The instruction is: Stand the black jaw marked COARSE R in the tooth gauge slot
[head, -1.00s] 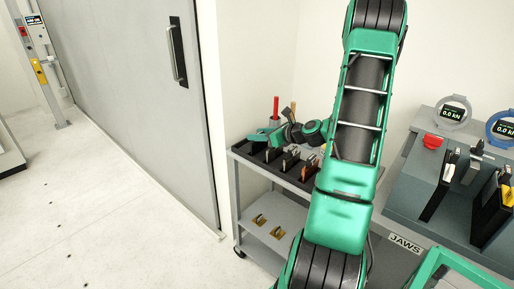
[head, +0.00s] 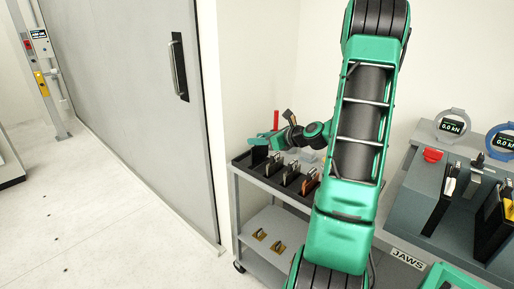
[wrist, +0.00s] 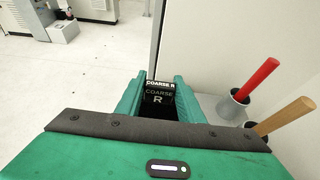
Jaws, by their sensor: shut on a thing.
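The black jaw marked COARSE R (wrist: 160,94) sits between the two green fingers of my gripper (wrist: 158,90) in the wrist view, its white lettering facing the camera. In the head view my gripper (head: 262,141) is shut on this jaw (head: 258,156), a dark plate hanging below the fingers at the left end of the cart's black tray. I cannot tell whether its lower edge touches the tray. I cannot make out the tooth gauge slot with certainty in either view.
Several other jaws (head: 290,173) stand in the black tray on the grey cart (head: 236,190). Brass-coloured pieces (head: 260,234) lie on its lower shelf. Red (wrist: 262,75) and wooden (wrist: 285,116) handles stand in cups right of my gripper. A grey bench (head: 420,190) stands at right.

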